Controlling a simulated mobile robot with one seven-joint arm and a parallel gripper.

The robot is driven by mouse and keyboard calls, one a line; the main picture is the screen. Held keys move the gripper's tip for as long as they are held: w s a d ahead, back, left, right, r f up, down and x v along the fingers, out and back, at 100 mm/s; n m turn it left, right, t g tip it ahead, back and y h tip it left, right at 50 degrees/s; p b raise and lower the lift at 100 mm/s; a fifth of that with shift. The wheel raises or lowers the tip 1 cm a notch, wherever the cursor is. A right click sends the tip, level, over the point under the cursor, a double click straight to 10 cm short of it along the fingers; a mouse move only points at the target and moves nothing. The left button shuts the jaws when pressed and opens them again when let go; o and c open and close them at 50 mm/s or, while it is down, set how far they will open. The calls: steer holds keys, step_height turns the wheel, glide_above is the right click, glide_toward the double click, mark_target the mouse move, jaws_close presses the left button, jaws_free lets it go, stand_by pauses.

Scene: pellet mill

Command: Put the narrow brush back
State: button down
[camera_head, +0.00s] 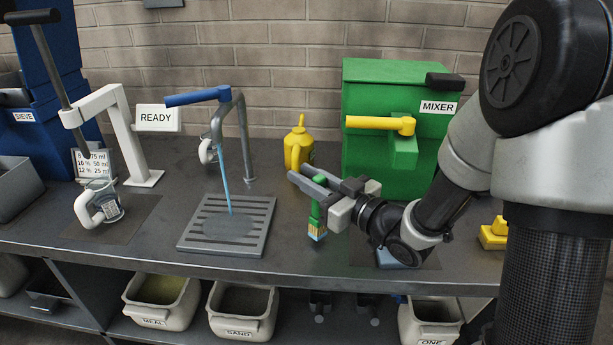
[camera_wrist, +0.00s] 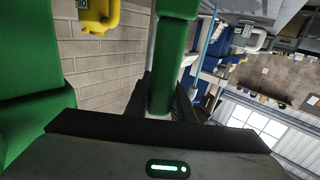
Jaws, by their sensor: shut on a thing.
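The narrow brush (camera_head: 317,222) has a green handle and a pale, bluish bristle end that points down. It hangs upright above the bench, left of the green mixer. My gripper (camera_head: 318,187) is shut on its handle, coming in from the right. In the wrist view the green handle (camera_wrist: 168,65) stands between the two dark fingers (camera_wrist: 162,100). I cannot tell from the head view whether the bristles touch the bench (camera_head: 290,258). No holder for the brush can be made out.
A yellow bottle (camera_head: 299,148) stands behind my gripper. The green mixer (camera_head: 385,105) with a yellow lever (camera_head: 380,123) is at the back right. A running tap (camera_head: 243,135) is over a drain grate (camera_head: 228,246) to the left. A jug (camera_head: 100,203) stands farther left. Bins (camera_head: 243,327) sit below.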

steer(key=shift+f, duration=0.1)
steer(key=shift+f+b, duration=0.5)
steer(key=shift+b, duration=0.15)
steer(key=shift+f, duration=0.2)
stand_by(0.3)
steer(key=shift+c, duration=1.3)
jaws_free()
steer(key=v, duration=0.9)
stand_by(0.5)
